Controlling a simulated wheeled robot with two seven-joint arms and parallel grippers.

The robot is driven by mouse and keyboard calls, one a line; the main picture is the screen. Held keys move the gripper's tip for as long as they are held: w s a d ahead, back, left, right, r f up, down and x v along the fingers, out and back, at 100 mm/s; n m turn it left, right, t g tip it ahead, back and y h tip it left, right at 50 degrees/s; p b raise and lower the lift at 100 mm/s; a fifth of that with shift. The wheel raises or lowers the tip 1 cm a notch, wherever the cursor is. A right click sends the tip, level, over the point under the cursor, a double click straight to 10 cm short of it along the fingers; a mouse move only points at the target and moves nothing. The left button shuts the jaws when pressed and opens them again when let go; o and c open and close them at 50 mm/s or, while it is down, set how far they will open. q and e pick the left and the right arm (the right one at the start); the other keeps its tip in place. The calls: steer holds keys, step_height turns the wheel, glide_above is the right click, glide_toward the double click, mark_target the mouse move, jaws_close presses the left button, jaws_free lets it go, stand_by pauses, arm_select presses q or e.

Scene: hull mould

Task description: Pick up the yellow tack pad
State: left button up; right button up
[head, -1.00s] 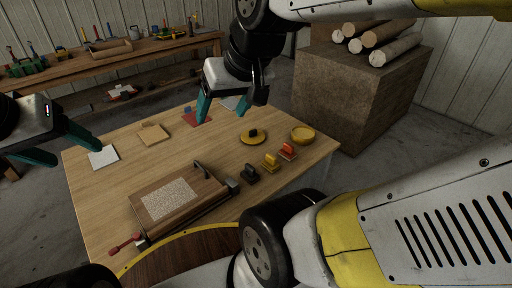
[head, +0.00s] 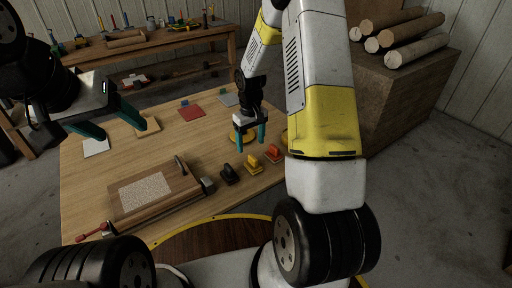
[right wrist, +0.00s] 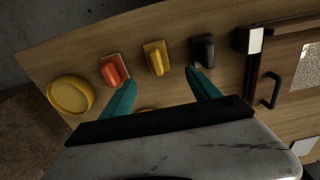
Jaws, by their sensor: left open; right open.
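The yellow tack pad (head: 253,163), a small yellow block with a raised handle, stands on the wooden table between a black pad (head: 229,175) and an orange-red pad (head: 273,153). In the right wrist view the yellow pad (right wrist: 156,58) lies ahead of my right gripper (right wrist: 160,80), roughly between the lines of its fingers. My right gripper (head: 251,140) is open and empty, pointing down above the table just behind the row of pads. My left gripper (head: 123,130) is open and empty at the left, over the table's left side.
A yellow disc (head: 235,136) is partly hidden behind my right gripper. A yellow bowl (right wrist: 70,95) stands beyond the orange-red pad. A board with a speckled panel (head: 146,193) lies left of the black pad. Coloured squares, including a red one (head: 191,112), lie at the back.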

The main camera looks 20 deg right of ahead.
mark_target(253, 157)
steer(key=f, duration=1)
steer(key=shift+s+d+f, duration=0.1)
steer(key=shift+s+d, duration=0.05)
steer(key=shift+d, duration=0.2)
steer(key=c, duration=1.5)
steer(key=shift+r, duration=0.65)
step_height(253, 157, up, 2)
steer(key=shift+r, duration=0.1)
steer(key=shift+s+a+r, duration=0.15)
steer(key=shift+s+a, duration=0.2)
steer(key=shift+s, duration=0.2)
steer(key=s+a, duration=0.2)
steer(key=s, duration=0.2)
steer(key=s+a+r, duration=0.1)
steer(key=s+a, duration=0.2)
steer(key=s, duration=0.1)
steer(key=s+a, duration=0.2)
steer(key=s, duration=0.2)
steer(key=shift+s+a+r, duration=0.15)
steer(key=shift+s+a, duration=0.1)
steer(key=shift+a, duration=0.15)
